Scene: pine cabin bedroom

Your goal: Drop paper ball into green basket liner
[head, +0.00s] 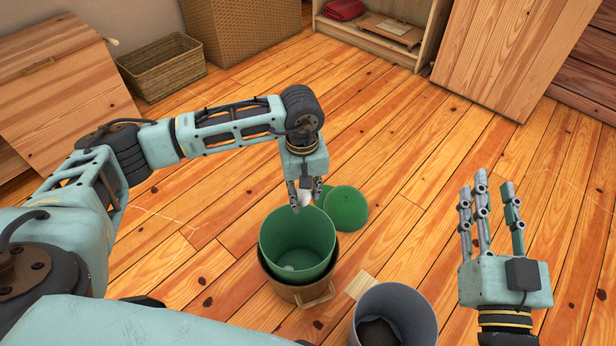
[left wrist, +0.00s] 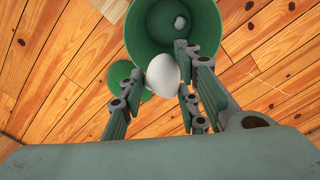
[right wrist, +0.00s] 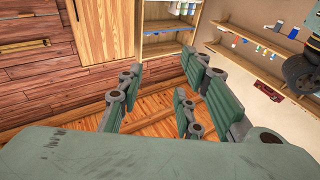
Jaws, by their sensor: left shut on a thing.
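The green basket liner (head: 297,225) stands upright in a brown basket (head: 318,300) with a handle. A white paper ball (left wrist: 163,75) is between the fingers of my left gripper (head: 306,195), which is shut on it. My left gripper points down above the far rim of the liner (left wrist: 205,45). Another small white ball (left wrist: 180,22) lies inside the liner and also shows in the head view (head: 289,267). My right gripper (head: 492,185) is open and empty, well right of the liner.
A green round lid-like piece (head: 346,208) is on the floor behind the liner. A grey bin (head: 425,300) stands in front to the right. A wicker basket (head: 162,72) and wooden cabinet (head: 60,95) are at the back left. The floor at the right is clear.

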